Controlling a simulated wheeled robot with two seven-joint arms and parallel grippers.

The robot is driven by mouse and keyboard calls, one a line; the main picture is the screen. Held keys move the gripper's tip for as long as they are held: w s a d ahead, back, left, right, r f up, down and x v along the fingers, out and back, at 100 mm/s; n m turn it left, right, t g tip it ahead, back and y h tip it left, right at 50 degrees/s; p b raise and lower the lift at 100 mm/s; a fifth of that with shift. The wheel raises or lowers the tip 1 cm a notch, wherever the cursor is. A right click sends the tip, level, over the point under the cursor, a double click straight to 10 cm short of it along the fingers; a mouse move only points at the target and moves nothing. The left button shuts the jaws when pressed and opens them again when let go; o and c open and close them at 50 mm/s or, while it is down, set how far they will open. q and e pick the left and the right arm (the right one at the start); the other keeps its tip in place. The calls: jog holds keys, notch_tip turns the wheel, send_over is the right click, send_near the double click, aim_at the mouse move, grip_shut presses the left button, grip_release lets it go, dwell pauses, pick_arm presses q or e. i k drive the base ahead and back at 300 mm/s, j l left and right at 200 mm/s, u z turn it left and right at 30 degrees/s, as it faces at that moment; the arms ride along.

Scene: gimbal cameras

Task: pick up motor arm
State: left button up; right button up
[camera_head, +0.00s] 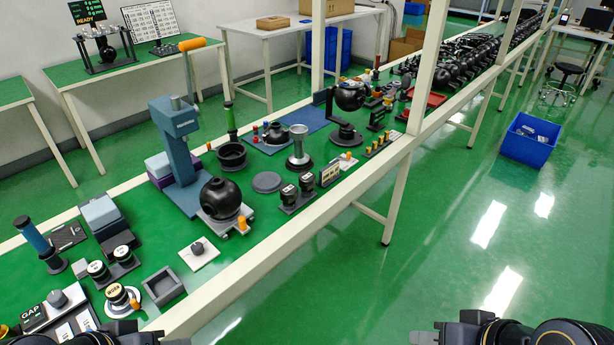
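A dark upright arm-like part (329,103) stands beside a black ball-shaped camera body (349,95) above a round base on the green bench, in the middle of the head view. I cannot tell for certain whether this is the motor arm. My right gripper (452,329) is at the bottom right, over the floor and apart from the bench. My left gripper (120,332) is at the bottom left, by the bench's near edge. Both are cut off by the frame edge, so their finger opening is unclear. I see nothing held in either.
The long green bench (232,262) carries a blue press (178,140), a black sphere on a fixture (221,198), a grey square tray (163,286) and many small parts. White posts (428,65) rise along its near edge. A blue bin (529,139) stands on the open floor at right.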

aim_at(307, 179)
jog(key=u, duration=1.05)
jog(key=i+l+u, duration=0.1)
jog(key=l+u, duration=1.2)
jog(key=k+l, duration=0.1)
jog(key=l, duration=0.3)
jog(key=k+l+u, duration=0.1)
jog(key=l, duration=0.3)
jog(key=k+l, duration=0.1)
jog(key=l, duration=0.35)
jog(key=k+l+u, duration=0.1)
jog(key=l, duration=0.3)
